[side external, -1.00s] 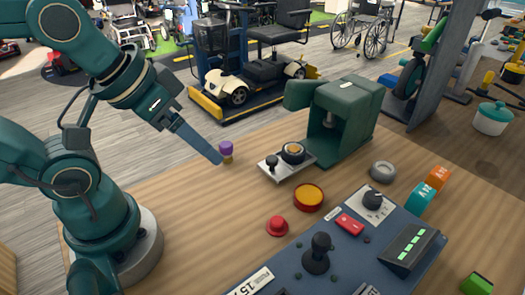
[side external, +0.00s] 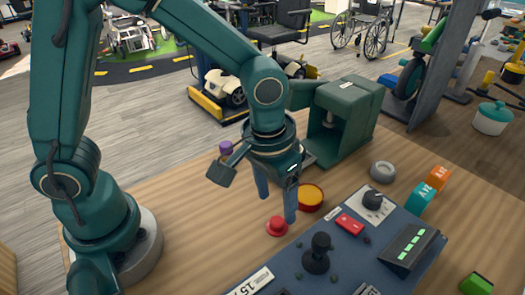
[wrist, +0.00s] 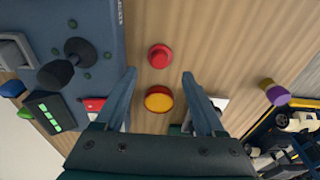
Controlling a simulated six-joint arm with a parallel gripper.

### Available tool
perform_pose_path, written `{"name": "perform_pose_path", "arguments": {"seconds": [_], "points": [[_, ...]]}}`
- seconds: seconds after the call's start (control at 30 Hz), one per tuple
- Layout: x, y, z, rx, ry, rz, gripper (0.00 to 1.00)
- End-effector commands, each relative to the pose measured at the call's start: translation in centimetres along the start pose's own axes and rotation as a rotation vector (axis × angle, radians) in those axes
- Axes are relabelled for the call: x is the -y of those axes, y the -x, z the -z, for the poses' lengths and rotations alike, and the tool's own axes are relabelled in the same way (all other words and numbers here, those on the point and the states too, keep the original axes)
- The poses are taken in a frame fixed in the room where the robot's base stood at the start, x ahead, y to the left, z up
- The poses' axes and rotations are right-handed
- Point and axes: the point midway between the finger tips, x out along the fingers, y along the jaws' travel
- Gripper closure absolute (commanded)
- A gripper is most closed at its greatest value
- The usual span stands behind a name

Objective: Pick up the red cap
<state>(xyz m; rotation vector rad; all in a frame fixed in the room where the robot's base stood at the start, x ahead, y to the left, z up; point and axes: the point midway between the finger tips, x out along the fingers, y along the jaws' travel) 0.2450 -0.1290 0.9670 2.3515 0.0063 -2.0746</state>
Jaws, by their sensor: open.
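The red cap (side external: 277,227) is a small round red piece with a wider base. It sits on the wooden table, left of the blue control panel. It also shows in the wrist view (wrist: 159,56), just beyond the fingertips and about midway between their lines. My gripper (side external: 277,208) points down close by the cap, with one finger right beside it in the side view. In the wrist view my gripper (wrist: 159,73) has its two fingers wide apart with nothing held between them. I cannot tell the exact height of the fingertips above the table.
A yellow-topped red round piece (side external: 310,197) lies close to the fingers. The blue panel (side external: 300,262) with its black joystick (side external: 317,252) stands to the right. A green press (side external: 340,120) is behind. A purple-topped piece (side external: 226,147) is farther back. Bare table lies left of the cap.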

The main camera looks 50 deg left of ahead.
Motion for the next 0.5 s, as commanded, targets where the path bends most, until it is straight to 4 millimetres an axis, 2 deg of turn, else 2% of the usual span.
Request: {"name": "perform_pose_path", "arguments": {"seconds": [0.3,0.5], "points": [[-0.1,-3.5,-0.3,0.009,-0.008,0.003,0.29],[-0.1,-4.9,-0.2,0.006,-0.006,0.001,0.29]]}}
